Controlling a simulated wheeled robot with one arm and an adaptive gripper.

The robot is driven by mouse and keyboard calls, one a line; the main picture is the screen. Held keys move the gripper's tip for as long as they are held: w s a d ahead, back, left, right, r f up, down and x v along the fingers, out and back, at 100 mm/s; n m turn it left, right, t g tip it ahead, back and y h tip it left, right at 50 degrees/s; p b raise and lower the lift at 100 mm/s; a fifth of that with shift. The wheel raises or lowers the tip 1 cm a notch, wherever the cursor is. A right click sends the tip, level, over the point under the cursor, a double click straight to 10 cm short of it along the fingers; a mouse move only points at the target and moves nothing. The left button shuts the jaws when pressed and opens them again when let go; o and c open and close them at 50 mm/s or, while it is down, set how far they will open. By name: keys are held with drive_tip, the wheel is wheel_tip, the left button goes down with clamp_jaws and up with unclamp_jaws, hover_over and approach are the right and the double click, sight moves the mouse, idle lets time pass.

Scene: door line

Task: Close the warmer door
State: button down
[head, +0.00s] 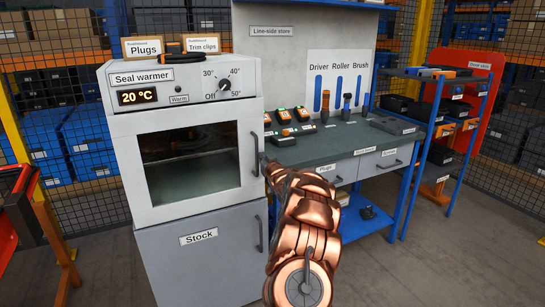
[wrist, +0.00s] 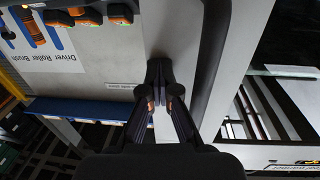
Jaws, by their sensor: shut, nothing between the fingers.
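The seal warmer (head: 118,97) is a light grey cabinet at left centre in the head view. Its door (head: 137,185) has a dark glass window and looks flush or nearly flush with the front; a small gap cannot be ruled out. The dark upright door handle (head: 255,153) is on the door's right side. My gripper (head: 264,163) is at the right of the handle, at the door's right edge. In the wrist view my gripper (wrist: 160,85) is shut and empty, beside a dark curved bar (wrist: 212,50) that looks like the handle. I cannot tell whether they touch.
Below the warmer is the Stock cupboard (head: 205,268), shut. To the right stands a workbench (head: 335,150) with tools and drawers, then a blue shelf rack (head: 433,130). Plugs (head: 143,48) and Trim clips (head: 202,44) boxes sit on the warmer. Floor is clear at lower right.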

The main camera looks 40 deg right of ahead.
drive_tip(key=shift+w+a+r, duration=0.15)
drive_tip(key=shift+w+r, duration=0.05)
drive_tip(key=shift+r, duration=0.5)
drive_tip(key=shift+w+a+r, duration=0.1)
drive_tip(key=shift+w+r, duration=0.05)
drive_tip(key=shift+r, duration=0.5)
drive_tip(key=d+f+b+v, duration=0.1)
drive_tip(key=v, duration=0.6)
drive_tip(key=d+f+b+v, duration=0.1)
drive_tip(key=b+v, duration=0.1)
drive_tip(key=v, duration=0.5)
drive_tip(key=shift+s+f+b, duration=0.3)
drive_tip(key=shift+s+f, duration=0.05)
drive_tip(key=shift+s, duration=0.15)
drive_tip(key=shift+a, duration=0.1)
drive_tip(key=shift+a, duration=0.1)
